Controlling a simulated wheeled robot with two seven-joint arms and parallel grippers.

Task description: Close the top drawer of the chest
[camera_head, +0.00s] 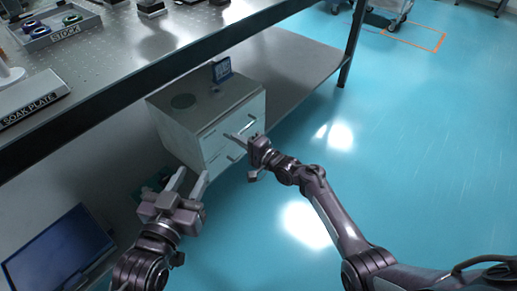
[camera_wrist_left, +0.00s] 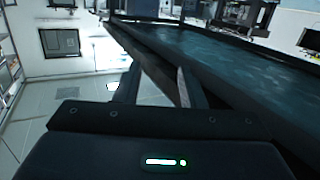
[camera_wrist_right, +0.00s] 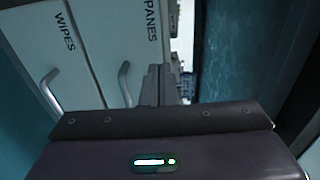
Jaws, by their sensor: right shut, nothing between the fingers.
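The chest (camera_head: 190,106) is a pale grey two-drawer unit under the table. The right wrist view shows its drawer fronts sideways: PANES (camera_wrist_right: 140,58), the upper one, and WIPES (camera_wrist_right: 65,65), each with a bar handle. The top drawer front (camera_head: 240,118) looks close to flush with the chest; I cannot tell whether a small gap is left. My right gripper (camera_head: 230,138) is shut and empty in front of the drawer fronts, beside the PANES handle (camera_wrist_right: 125,85); contact is unclear. My left gripper (camera_head: 188,180) is open and empty, left of the chest's front and below the tabletop edge.
The optical table (camera_head: 130,80) overhangs the chest, with a STOCK tray (camera_head: 65,35) and SOAK PLATE block (camera_head: 32,98) on it. A blue box (camera_head: 221,69) stands on the chest. A dark screen (camera_head: 60,250) is at lower left. The blue floor (camera_head: 420,140) at right is clear.

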